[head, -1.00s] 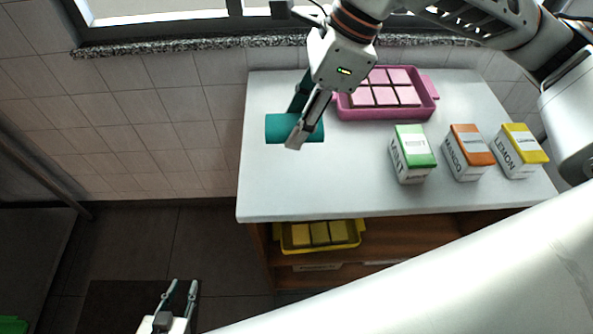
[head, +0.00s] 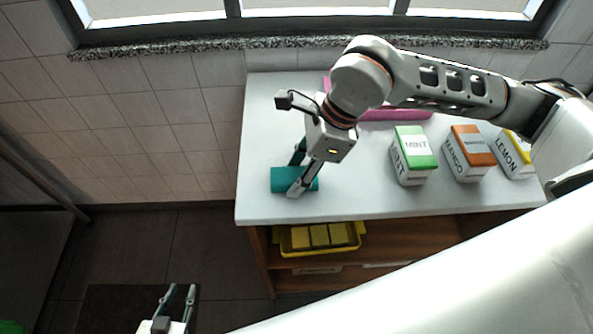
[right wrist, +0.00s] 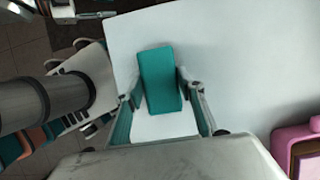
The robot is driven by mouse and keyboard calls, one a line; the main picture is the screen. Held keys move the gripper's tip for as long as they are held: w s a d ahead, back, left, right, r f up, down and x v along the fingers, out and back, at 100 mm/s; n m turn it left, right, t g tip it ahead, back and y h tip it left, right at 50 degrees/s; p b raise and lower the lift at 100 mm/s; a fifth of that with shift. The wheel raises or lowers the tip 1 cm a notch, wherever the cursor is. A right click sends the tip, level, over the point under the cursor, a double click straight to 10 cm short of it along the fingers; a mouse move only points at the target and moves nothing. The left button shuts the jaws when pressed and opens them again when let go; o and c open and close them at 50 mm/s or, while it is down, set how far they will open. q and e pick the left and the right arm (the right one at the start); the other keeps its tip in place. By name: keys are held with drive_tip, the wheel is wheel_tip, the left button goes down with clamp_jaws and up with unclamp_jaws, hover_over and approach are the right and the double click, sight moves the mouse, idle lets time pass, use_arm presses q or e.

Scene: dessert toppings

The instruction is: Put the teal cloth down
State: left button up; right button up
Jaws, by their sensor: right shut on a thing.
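The teal cloth (head: 281,180), a rolled or folded block, is at the left part of the white counter top (head: 262,120). My right gripper (head: 301,177) is shut on it, one finger on each side. The right wrist view shows the cloth (right wrist: 160,78) between both fingers, over the white surface. I cannot tell whether the cloth touches the counter or hangs just above it. My left gripper (head: 178,302) is low at the bottom left, over the dark floor, open and empty.
Mint (head: 412,158), mango (head: 468,155) and lemon (head: 516,158) cartons stand on the right of the counter. A pink tray (head: 395,115) behind is mostly covered by my right arm. A yellow tray (head: 287,246) with yellow blocks sits on the shelf below. The counter around the cloth is clear.

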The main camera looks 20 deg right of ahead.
drive_tip(key=shift+f, duration=0.15)
drive_tip(key=o, duration=1.1)
drive_tip(key=shift+c, duration=0.2)
drive_tip(key=shift+r, duration=0.4)
drive_tip(key=v, duration=1.1)
drive_tip(key=shift+d+r, duration=0.25)
drive_tip(key=shift+r, duration=0.05)
